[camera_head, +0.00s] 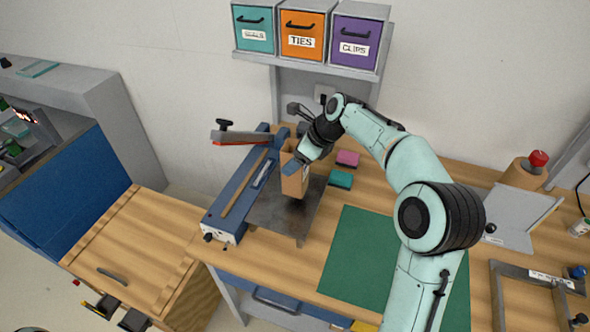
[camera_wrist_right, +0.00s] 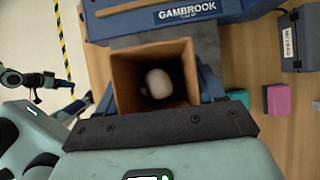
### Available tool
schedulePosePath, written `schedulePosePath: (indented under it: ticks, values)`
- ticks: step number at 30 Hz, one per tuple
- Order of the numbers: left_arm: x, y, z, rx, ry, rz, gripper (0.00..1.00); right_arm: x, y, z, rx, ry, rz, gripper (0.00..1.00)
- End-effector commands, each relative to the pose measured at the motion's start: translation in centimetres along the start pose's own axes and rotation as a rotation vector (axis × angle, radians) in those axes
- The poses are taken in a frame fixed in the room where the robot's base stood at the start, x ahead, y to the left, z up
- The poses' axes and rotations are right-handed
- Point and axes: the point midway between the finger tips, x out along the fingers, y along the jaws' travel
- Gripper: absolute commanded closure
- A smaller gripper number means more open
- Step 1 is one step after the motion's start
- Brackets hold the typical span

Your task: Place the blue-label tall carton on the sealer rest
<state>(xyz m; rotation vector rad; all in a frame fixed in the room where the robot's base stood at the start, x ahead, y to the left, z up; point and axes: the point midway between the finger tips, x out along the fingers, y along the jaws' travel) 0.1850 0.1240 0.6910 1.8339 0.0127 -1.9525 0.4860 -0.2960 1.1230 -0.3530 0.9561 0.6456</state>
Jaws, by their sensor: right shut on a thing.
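The tall brown carton (camera_head: 294,182) is upright over the grey metal plate (camera_head: 268,212) beside the blue sealer (camera_head: 240,190). I cannot tell whether its base touches the plate. My right gripper (camera_head: 293,166) is shut on the carton's upper part. In the right wrist view the carton (camera_wrist_right: 125,85) has an open top and a pale rounded item (camera_wrist_right: 158,83) inside, between the blue-grey fingers. Its label does not show. Dark parts at the lower left of the head view may be my left gripper (camera_head: 120,312); its jaw state is unclear.
The sealer's raised arm (camera_head: 245,137) is left of the carton. Pink (camera_head: 347,158) and teal (camera_head: 340,179) blocks lie close on its right. A green mat (camera_head: 350,250) lies in front. Labelled bins (camera_head: 302,36) stand on a shelf above. A wooden-lidded cart (camera_head: 135,240) stands at left.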

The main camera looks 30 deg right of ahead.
Motion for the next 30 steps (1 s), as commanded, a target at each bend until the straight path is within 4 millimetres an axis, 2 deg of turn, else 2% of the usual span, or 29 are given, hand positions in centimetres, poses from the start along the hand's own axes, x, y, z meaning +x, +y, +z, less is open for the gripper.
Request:
schedulePosePath:
  ticks: [9, 21, 22, 24, 30]
  values:
    - [-0.1, 0.1, -0.1, 0.000, 0.001, 0.000, 0.39, 3.4, 0.0, -2.2, 0.002, 0.001, 0.002, 0.77]
    - [0.0, 0.0, 0.0, 0.000, 0.000, 0.000, 0.39, 3.9, 0.0, -2.5, 0.000, 0.000, 0.001, 0.77]
    - [0.0, 0.0, 0.0, 0.000, 0.000, 0.000, 0.39, 3.9, 0.0, -2.5, 0.000, 0.000, 0.001, 0.29]
    - [0.0, 0.0, 0.0, 0.000, 0.000, 0.000, 0.39, 3.9, 0.0, -2.5, 0.000, 0.000, 0.001, 0.07]
    - [0.0, 0.0, 0.0, 0.000, 0.000, 0.000, 0.39, 3.9, 0.0, -2.5, 0.000, 0.000, 0.001, 0.07]
